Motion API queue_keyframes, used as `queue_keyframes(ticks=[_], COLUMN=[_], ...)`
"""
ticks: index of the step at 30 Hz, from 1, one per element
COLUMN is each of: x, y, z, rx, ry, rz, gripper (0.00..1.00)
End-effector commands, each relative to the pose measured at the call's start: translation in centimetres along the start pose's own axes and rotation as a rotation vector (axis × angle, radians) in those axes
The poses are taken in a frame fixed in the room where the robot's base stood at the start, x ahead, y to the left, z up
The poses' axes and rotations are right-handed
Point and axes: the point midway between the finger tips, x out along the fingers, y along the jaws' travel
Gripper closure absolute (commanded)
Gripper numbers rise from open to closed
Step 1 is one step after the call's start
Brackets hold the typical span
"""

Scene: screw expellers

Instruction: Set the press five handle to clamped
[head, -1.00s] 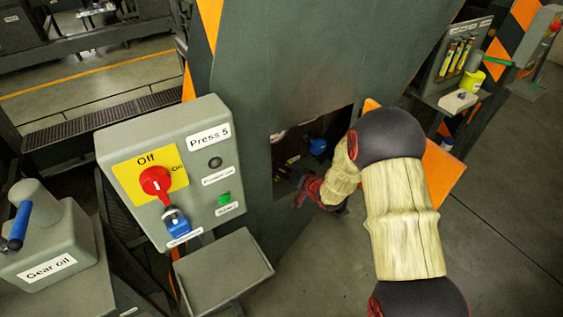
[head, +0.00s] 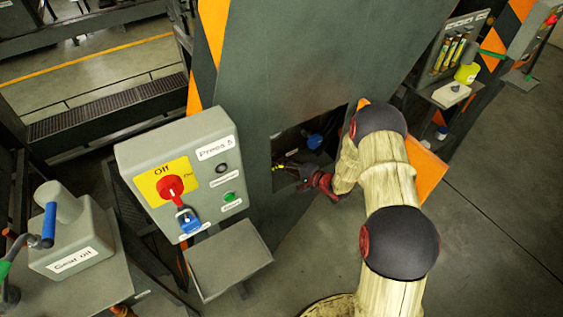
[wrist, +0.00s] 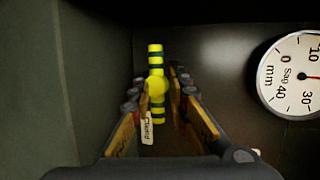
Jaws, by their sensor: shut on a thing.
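The press five handle shows in the wrist view as a yellow ball knob (wrist: 157,85) in front of an upright green-and-yellow banded bar (wrist: 156,53). My gripper (wrist: 161,88) has its two fingers on either side of the knob and is shut on it. In the head view my gripper (head: 310,180) reaches into the dark opening (head: 284,148) in the press column, with a bit of yellow (head: 281,167) just left of it. A small pale label (wrist: 147,131) stands below the knob, partly hidden by the left finger; its full wording cannot be read.
A round sag dial (wrist: 292,76) is on the wall right of the handle. A flat wall (wrist: 90,80) stands close on the left. The Press 5 box (head: 205,175) with its red switch at Off and an orange door (head: 428,176) flank the opening.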

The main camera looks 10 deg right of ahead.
Motion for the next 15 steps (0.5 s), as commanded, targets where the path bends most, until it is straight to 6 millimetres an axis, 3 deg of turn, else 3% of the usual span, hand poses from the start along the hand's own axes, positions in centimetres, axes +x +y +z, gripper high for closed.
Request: queue_keyframes(ticks=[1,15], x=[-0.25,-0.20], y=[1.02,1.16], z=[0.12,0.29], rx=[0.024,0.051], ry=[0.000,-0.009], rz=[0.013,0.005], gripper=[1.00,1.00])
